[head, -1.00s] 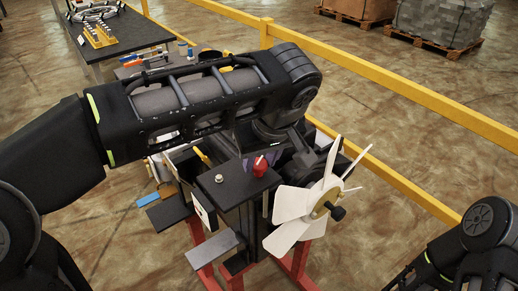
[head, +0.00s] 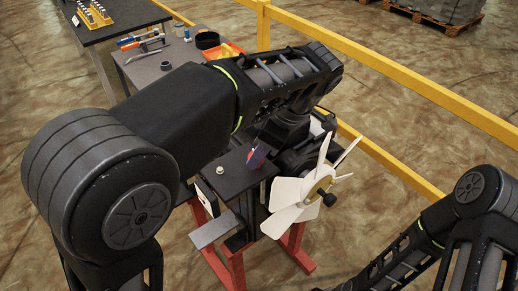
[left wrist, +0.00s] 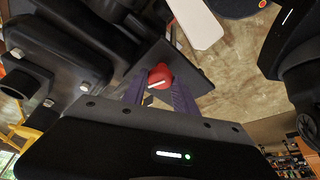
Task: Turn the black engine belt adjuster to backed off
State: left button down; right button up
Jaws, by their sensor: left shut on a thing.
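The belt adjuster shows as a red round knob (left wrist: 160,76) with a white line on a dark plate of the black engine (head: 238,178). In the left wrist view it sits between the purple fingers of my left gripper (left wrist: 157,92), which is shut on it. The white line lies nearly level, tilted slightly, in that view. In the head view my left gripper (head: 257,157) comes down onto the plate and mostly hides the knob. The engine's white fan (head: 300,195) is just right of the gripper. My right gripper is outside the frame.
The engine stands on a red stand (head: 236,268). A yellow rail (head: 400,85) runs behind it. A grey table (head: 160,68) with tools and an orange tray (head: 229,51) stands behind my left arm. A small silver bolt (head: 220,170) stands on the plate.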

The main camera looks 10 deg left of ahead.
pick_arm(q)
jog(key=shift+d+n, duration=0.1)
jog(key=shift+n, duration=0.5)
jog(key=shift+g, duration=0.3)
jog(key=c, duration=1)
grip_release()
jog(key=shift+m, duration=0.7)
